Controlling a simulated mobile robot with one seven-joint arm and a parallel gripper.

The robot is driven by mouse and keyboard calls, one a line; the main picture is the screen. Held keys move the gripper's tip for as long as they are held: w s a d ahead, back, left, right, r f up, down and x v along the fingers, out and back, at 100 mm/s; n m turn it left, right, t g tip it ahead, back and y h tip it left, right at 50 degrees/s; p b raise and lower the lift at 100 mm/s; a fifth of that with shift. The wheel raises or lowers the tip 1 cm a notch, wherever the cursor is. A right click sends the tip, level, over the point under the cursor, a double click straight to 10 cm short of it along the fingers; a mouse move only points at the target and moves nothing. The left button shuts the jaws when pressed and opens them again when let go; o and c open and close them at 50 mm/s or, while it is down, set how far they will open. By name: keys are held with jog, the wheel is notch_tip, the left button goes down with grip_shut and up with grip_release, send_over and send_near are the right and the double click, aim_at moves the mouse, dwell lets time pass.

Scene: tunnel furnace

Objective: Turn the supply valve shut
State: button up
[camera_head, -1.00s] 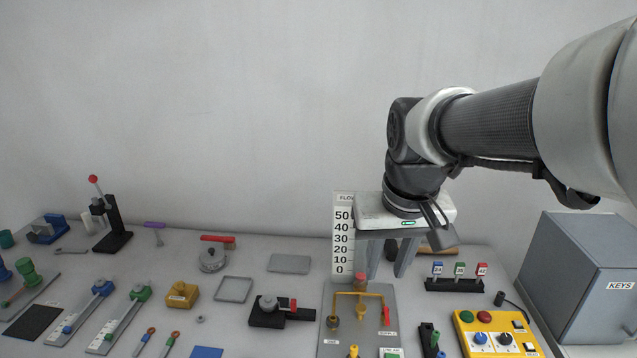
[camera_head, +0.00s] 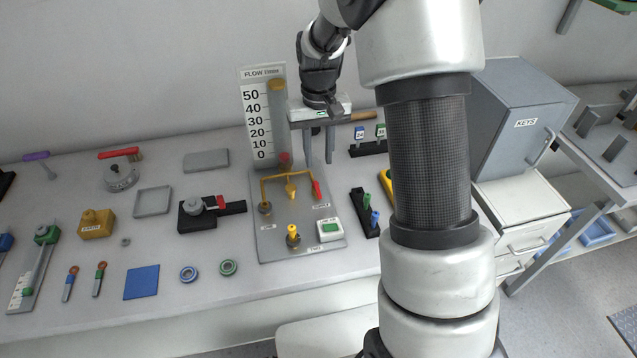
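The supply valve (camera_head: 317,190) is a red lever on the right end of the yellow pipe, on a grey flow panel (camera_head: 270,244). A label below it appears to read SUPPLY. The lever stands tilted, its top leaning left. My gripper (camera_head: 319,158) points down above and behind the lever, apart from it. Its two grey fingers are spread with nothing visible between them, so it is open. The flow gauge (camera_head: 254,125), marked 0 to 50, stands left of my gripper, with a yellow-brown float near the top of its tube.
The panel also bears a yellow knob (camera_head: 292,233) and a green-buttoned box (camera_head: 330,229). A black holder (camera_head: 364,213) with green and blue pegs stands right of the panel.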

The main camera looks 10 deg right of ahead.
aim_at(319, 192)
notch_tip(319, 192, down, 11)
dwell(0.3)
grip_shut()
